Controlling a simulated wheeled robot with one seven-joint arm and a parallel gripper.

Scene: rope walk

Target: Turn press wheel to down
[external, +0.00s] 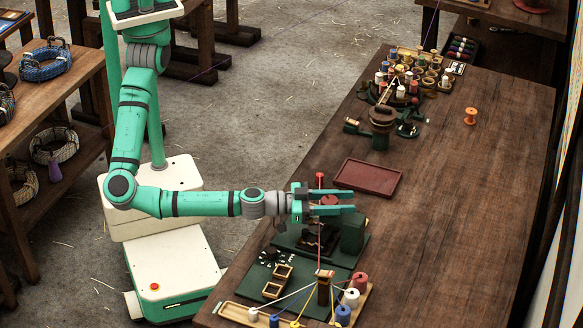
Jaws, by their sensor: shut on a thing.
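A small press on a dark green base (288,238) stands near the table's left edge. It has a red round press wheel (328,200) and a dark green block (353,232) beside it. My gripper (346,201) reaches in level from the left with its two teal fingers on either side of the wheel and is shut on it. The fingers partly cover the wheel, so its turn position cannot be read. A red knob (319,180) stands just behind the fingers. The dark parts under the wheel are partly hidden.
An empty red tray (368,178) lies just behind the press. In front, a wooden rack (240,314) holds spools with threads running from a post. Further back are a dark green winder (382,116) and many spools. An orange spool (470,116) stands alone; the table's right side is clear.

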